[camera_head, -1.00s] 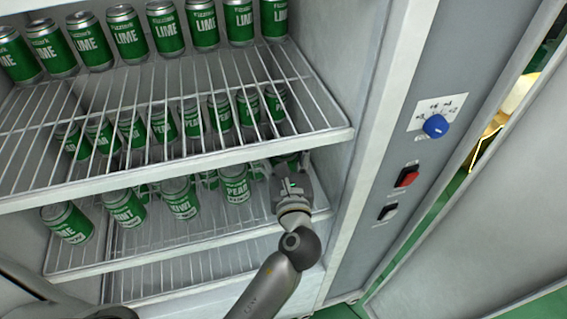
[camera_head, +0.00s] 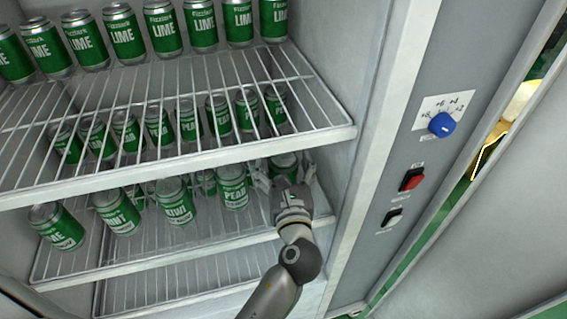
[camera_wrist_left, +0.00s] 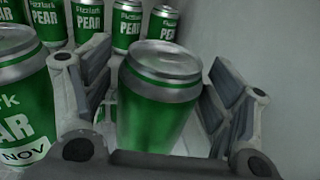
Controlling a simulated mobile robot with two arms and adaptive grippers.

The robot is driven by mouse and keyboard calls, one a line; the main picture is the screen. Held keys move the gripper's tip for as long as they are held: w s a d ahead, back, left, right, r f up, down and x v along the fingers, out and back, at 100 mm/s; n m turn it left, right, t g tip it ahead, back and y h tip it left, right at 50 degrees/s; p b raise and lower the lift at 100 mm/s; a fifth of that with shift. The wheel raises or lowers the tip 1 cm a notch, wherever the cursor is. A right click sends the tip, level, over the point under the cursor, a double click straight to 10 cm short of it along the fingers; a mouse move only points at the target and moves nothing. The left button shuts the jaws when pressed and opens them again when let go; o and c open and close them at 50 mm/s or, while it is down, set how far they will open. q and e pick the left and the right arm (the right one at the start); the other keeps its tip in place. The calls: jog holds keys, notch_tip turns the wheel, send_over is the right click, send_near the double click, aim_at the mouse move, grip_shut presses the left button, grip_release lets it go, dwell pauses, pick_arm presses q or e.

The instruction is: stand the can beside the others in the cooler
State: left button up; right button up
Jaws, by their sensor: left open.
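The green can (camera_head: 284,166) with a silver top stands near the right end of the lower wire shelf (camera_head: 160,246), just beyond my left gripper (camera_head: 287,180). In the left wrist view the can (camera_wrist_left: 158,105) looks upright between the two fingers (camera_wrist_left: 160,105). The fingers are spread, with a visible gap on the right side; contact on the left is unclear. A green PEAR can (camera_head: 232,187) stands to its left, and it shows at the left edge of the left wrist view (camera_wrist_left: 20,100). My right gripper is not in view.
Several more green cans, such as a KIWI can (camera_head: 176,202), line the same shelf. Smaller-looking PEAR cans (camera_wrist_left: 128,25) stand farther back. The shelf above (camera_head: 180,168) overhangs my gripper closely. The cooler's side wall (camera_head: 335,185) is close on the right.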

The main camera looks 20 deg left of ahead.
pick_arm(q)
jog(key=v, duration=1.2)
jog(key=shift+r+p, duration=0.2)
jog(key=shift+p, duration=0.25)
